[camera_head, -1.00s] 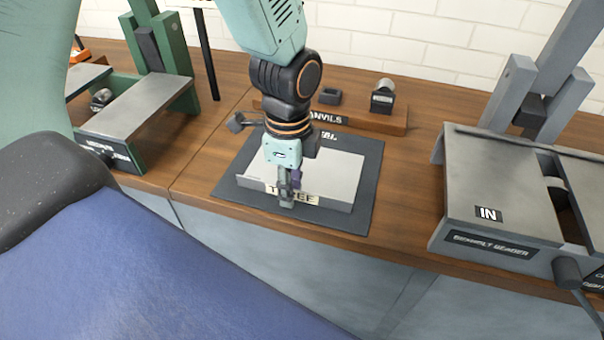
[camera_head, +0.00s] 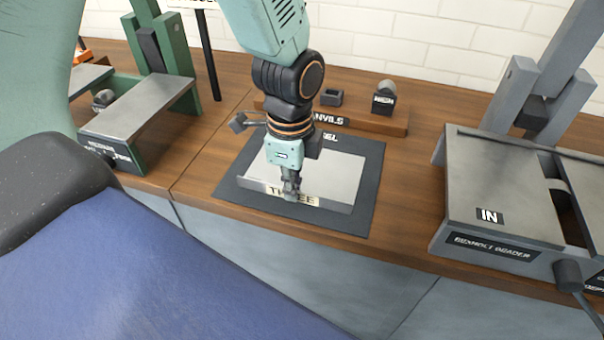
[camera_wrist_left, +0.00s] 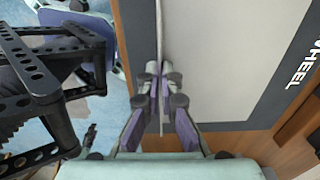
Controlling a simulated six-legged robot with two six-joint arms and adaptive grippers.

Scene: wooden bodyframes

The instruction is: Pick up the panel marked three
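The panel marked three (camera_head: 335,175) is a flat pale grey sheet with a cream "THREE" label along its front edge. It lies on a dark mat (camera_head: 366,185) on the wooden bench. My left gripper (camera_head: 291,194) points down at the front edge, covering the middle of the label. In the left wrist view the fingertips (camera_wrist_left: 160,95) sit close on both sides of the panel's thin upright edge, and the panel's pale face (camera_wrist_left: 215,60) shows to the right. The fingers look closed on that edge. My right gripper is not in view.
A wooden anvils rack (camera_head: 390,123) stands behind the mat. A grey machine with an "IN" plate (camera_head: 500,190) is to the right. A green machine (camera_head: 145,110) is to the left. Bare bench (camera_head: 410,190) lies between mat and grey machine.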

